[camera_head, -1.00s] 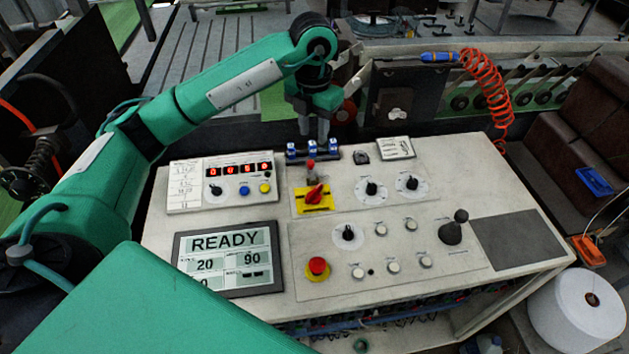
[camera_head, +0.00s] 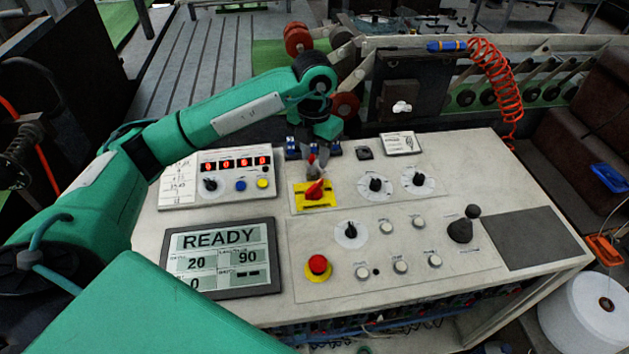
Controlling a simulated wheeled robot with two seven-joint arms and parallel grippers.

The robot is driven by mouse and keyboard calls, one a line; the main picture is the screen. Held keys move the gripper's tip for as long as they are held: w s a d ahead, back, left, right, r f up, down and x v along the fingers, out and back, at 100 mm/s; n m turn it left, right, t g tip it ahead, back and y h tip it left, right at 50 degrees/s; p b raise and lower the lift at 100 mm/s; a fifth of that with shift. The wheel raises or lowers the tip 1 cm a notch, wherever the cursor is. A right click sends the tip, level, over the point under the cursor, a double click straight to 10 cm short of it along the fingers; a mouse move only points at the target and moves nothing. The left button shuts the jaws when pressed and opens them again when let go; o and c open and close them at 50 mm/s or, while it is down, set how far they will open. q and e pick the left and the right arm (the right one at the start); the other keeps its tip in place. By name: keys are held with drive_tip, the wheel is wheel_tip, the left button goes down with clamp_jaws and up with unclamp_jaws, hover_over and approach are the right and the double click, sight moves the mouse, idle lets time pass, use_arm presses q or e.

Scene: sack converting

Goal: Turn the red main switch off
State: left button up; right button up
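The red main switch (camera_head: 315,190) is a rotary handle on a yellow plate (camera_head: 327,204) at the back left of the control desk. Its red handle lies slanted across the plate. My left gripper (camera_head: 316,166) points down just behind the handle, at a small red-topped part (camera_head: 312,159) that shows between or beside the grey fingers. I cannot tell whether the fingers touch this part or the switch, or how far apart they are. My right gripper is out of view.
Blue-and-white parts (camera_head: 292,148) stand close behind the switch. A display reading READY (camera_head: 222,293) and a red emergency button (camera_head: 318,265) lie nearer. Black knobs (camera_head: 375,185) are to the right, with a black joystick (camera_head: 461,230) further right.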

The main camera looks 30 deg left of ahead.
sight(314, 186)
use_arm(q)
wheel_tip(314, 186, down, 10)
drive_tip(key=shift+r+p, duration=0.1)
drive_tip(key=shift+p, duration=1.15)
drive_tip(key=shift+c, duration=0.2)
clamp_jaws()
